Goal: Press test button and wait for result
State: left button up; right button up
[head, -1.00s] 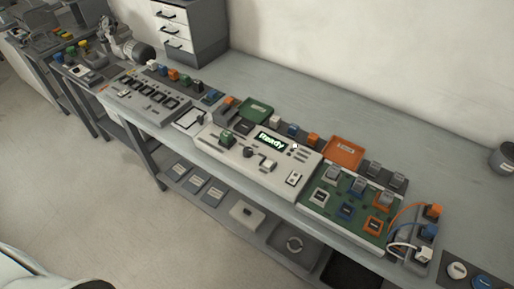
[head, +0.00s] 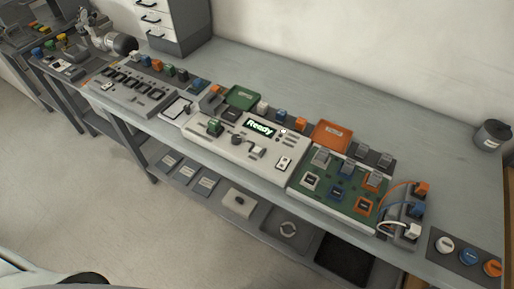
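A pale test panel (head: 265,151) sits on the middle of the long grey workbench. Its lit display (head: 259,128) reads "Ready" in pale green letters. A green block (head: 215,127) is at the panel's left, with dark knob-like parts near its middle. A small switch or button plate (head: 284,163) is at its right end. I cannot tell for certain which part is the test button. Neither of my grippers is in view.
A green circuit board with modules (head: 328,210) adjoins the panel's right. Green (head: 242,97) and orange (head: 332,134) trays stand behind. Round buttons (head: 469,256) sit far right. A drawer unit (head: 172,22) stands at the back left. A lower shelf holds several items. The bench's back strip is clear.

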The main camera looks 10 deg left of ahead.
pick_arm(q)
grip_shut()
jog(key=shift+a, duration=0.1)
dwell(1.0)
